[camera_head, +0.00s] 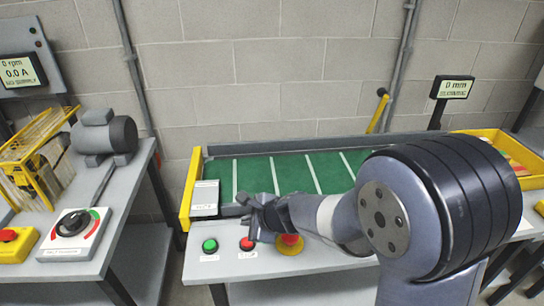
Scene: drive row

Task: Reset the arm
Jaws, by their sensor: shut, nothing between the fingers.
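My arm reaches in from the right of the head view, its large dark joint in front. My gripper (248,210) is shut and empty. It appears over the front panel of the conveyor station (325,262), by the red button (247,243) marked STOP. A green button (210,245) is left of it. A red mushroom button on a yellow base (290,249) is partly covered by my arm. I cannot tell whether the gripper touches the panel.
A green belt (285,178) with white stripes lies behind the panel. On the left table stand a motor (105,136), a rotary switch box (73,234) and a yellow guard (30,160). A yellow bin (500,150) is at right. A "0 mm" display (455,89) stands behind.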

